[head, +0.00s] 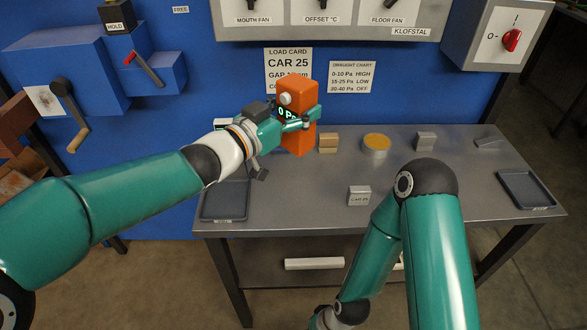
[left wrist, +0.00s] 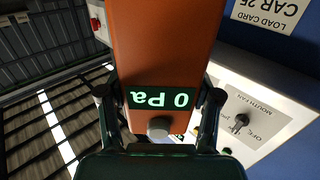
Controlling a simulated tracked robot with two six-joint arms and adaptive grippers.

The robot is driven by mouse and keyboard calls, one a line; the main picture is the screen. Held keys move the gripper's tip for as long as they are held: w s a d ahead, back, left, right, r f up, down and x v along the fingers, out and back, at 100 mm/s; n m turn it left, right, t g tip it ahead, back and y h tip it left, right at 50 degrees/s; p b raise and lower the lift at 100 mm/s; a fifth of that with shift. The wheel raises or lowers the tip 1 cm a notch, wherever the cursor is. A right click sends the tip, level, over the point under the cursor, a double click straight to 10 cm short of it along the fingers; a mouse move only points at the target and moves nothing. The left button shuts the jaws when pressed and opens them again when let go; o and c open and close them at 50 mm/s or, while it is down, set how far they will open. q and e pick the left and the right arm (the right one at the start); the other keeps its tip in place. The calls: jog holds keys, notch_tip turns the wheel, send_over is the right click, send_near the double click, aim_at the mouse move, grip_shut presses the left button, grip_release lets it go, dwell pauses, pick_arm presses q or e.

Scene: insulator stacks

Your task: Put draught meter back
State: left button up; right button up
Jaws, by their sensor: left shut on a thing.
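The draught meter is an upright orange box (head: 295,98) with a dark display and a pale knob, near the back edge of the grey table (head: 290,190). My left gripper (head: 300,120) is shut on it around the display. In the left wrist view the meter (left wrist: 160,40) fills the space between the two fingers (left wrist: 160,100), and its display reads 0 Pa, upside down. I cannot tell whether its base touches the table. My right arm is folded at the lower right; its gripper is not visible.
Dark trays lie at the table's left (head: 225,205) and right (head: 525,190). A wooden block (head: 328,142), a round tin with a yellow top (head: 376,144), a grey block (head: 425,141) and a labelled block (head: 359,196) stand between. A draught chart (head: 352,77) hangs behind.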

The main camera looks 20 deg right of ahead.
aim_at(290, 148)
pick_arm(q)
notch_tip(290, 148, down, 8)
jog(key=shift+s+d+f+b, duration=0.1)
jog(key=shift+s+d+b, duration=0.05)
jog(key=shift+b, duration=0.45)
notch_tip(290, 148, down, 5)
jog(key=shift+f, duration=0.1)
jog(key=shift+b, duration=0.3)
jog(key=shift+s+f+b, duration=0.25)
jog(key=shift+f+b, duration=0.45)
jog(key=shift+f, duration=0.05)
jog(key=o, duration=1.4)
jog(key=shift+f, duration=0.15)
jog(key=v, duration=0.4)
jog(key=r+v, duration=0.1)
jog(key=v, duration=0.6)
jog(key=shift+a+r, duration=0.4)
jog(key=shift+a, duration=0.1)
